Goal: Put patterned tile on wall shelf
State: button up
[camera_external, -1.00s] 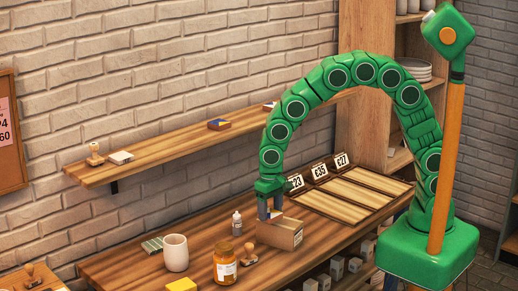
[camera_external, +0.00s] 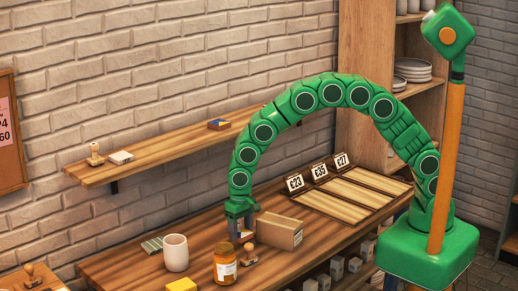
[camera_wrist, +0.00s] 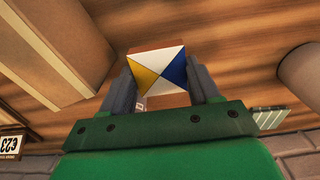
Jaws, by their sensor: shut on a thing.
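My gripper (camera_external: 241,235) is low over the worktable (camera_external: 205,230), left of the cardboard box. In the wrist view my gripper (camera_wrist: 160,75) is shut on a patterned tile (camera_wrist: 147,71) with yellow, blue and white triangles and a brown edge. The tile sits between both fingertips; in the external view it is mostly hidden by the fingers. I cannot tell whether it touches the table. The wall shelf (camera_external: 165,152) runs along the brick wall, above and behind the gripper. Another blue and yellow tile (camera_external: 219,124) lies on the shelf.
The cardboard box (camera_external: 280,231) is right of the gripper. An amber jar (camera_external: 225,263), a stamp (camera_external: 249,254) and a white mug (camera_external: 176,252) stand nearby. A stamp (camera_external: 95,154) and a pale block (camera_external: 121,157) are at the shelf's left end; its middle has free room.

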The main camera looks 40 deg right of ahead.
jog(key=shift+w+a+f, duration=0.15)
jog(key=shift+f, duration=0.2)
jog(key=shift+w+a+f, duration=0.15)
jog(key=shift+f, duration=1.5)
jog(key=shift+f, duration=0.1)
jog(key=o, duration=1.1)
jog(key=shift+o, duration=0.2)
notch_tip(320, 180, up, 12)
jog(key=shift+r, duration=0.1)
